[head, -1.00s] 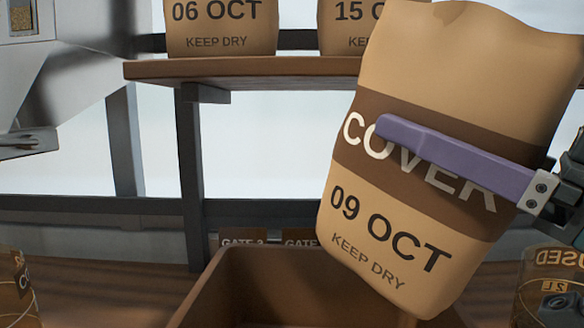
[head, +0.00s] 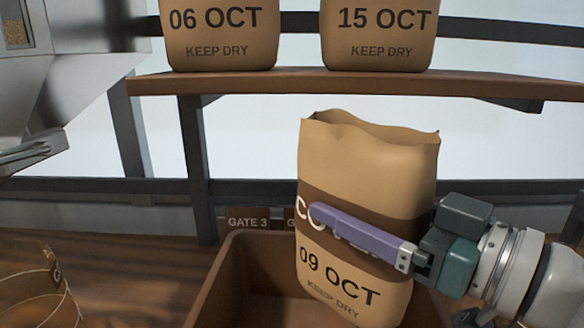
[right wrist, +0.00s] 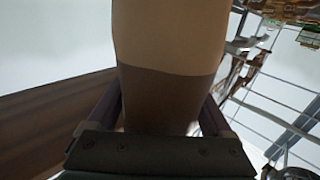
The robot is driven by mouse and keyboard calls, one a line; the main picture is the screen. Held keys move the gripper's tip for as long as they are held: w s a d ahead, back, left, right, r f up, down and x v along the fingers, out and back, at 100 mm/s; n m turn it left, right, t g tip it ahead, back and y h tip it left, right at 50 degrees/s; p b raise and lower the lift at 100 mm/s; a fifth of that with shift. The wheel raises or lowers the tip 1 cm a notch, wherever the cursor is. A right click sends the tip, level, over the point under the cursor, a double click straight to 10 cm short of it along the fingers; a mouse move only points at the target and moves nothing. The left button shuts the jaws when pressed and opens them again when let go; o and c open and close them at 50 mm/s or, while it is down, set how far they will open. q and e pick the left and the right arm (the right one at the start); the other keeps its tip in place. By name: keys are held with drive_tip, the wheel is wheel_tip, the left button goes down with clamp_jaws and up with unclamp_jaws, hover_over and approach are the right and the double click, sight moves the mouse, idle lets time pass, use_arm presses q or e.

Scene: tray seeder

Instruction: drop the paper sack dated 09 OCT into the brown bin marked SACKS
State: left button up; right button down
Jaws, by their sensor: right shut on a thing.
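The paper sack (head: 368,165) dated 09 OCT is tan with a brown band, open at the top and nearly upright. My right gripper (head: 335,228) is shut on it around the band; one purple finger lies across the front. The sack also fills the middle of the right wrist view (right wrist: 170,40), between the two fingers (right wrist: 160,115). The brown bin (head: 222,275) stands behind and below the sack, its mouth partly covered by the sack. I cannot tell whether the sack's bottom is inside the bin. No SACKS mark shows. My left gripper is not in view.
A wooden shelf (head: 290,84) above holds a 06 OCT sack (head: 222,35) and a 15 OCT sack (head: 377,35). A GATE 3 label (head: 247,223) is behind the bin. A clear amber container (head: 38,290) stands at lower left, a grey machine (head: 70,75) at upper left.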

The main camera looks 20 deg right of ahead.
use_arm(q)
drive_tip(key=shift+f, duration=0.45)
use_arm(e)
drive_tip(key=shift+f, duration=0.9)
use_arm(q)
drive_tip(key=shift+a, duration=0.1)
